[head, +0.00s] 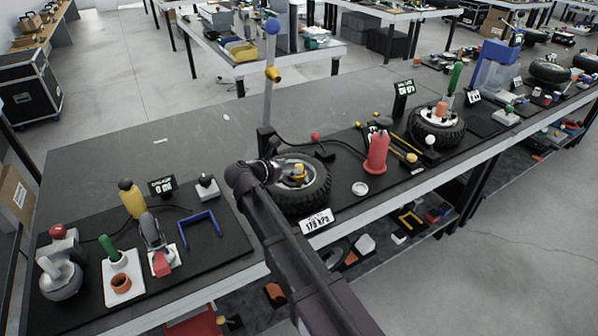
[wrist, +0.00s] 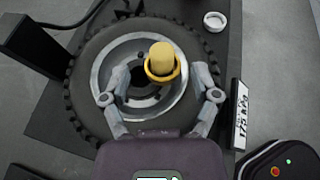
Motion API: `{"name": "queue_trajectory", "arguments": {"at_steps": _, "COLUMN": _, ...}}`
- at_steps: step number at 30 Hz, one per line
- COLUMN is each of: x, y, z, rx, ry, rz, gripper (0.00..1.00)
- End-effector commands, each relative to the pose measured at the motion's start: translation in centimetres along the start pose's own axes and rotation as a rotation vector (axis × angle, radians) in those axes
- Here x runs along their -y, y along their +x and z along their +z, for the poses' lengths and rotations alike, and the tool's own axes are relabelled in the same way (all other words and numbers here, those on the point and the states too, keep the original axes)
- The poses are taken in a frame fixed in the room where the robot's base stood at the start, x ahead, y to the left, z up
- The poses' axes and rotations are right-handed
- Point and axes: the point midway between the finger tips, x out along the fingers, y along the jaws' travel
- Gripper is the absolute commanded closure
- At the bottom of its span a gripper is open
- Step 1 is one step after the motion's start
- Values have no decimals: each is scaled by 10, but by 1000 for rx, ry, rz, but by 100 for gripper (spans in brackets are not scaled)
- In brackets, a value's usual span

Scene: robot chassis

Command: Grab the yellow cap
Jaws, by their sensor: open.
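The yellow cap (wrist: 161,60) stands up from the wheel (wrist: 92,55), just right of the hub's dark centre, with a wider collar at its base. In the head view the yellow cap (head: 299,170) shows at the middle of the wheel (head: 318,196). My gripper (wrist: 158,88) is open and empty over the wheel, with one finger on each side of the cap and a gap to both. In the head view my arm hides most of the gripper and part of the wheel.
A pressure label (wrist: 240,115) stands right of the wheel, and a white ring (wrist: 215,21) lies beyond it. A post (head: 268,100) with a blue ball rises behind the wheel.

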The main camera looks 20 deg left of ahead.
Motion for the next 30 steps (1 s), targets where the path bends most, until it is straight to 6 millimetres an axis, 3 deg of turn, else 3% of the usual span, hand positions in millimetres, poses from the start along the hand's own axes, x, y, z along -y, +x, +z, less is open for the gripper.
{"name": "queue_trajectory", "arguments": {"at_steps": 15, "x": 1, "y": 48, "z": -4, "rx": 0, "ry": 0, "rz": -1, "gripper": 21}}
{"name": "queue_trajectory", "arguments": {"at_steps": 30, "x": 2, "y": 49, "z": -4, "rx": 0, "ry": 0, "rz": 0, "gripper": 21}}
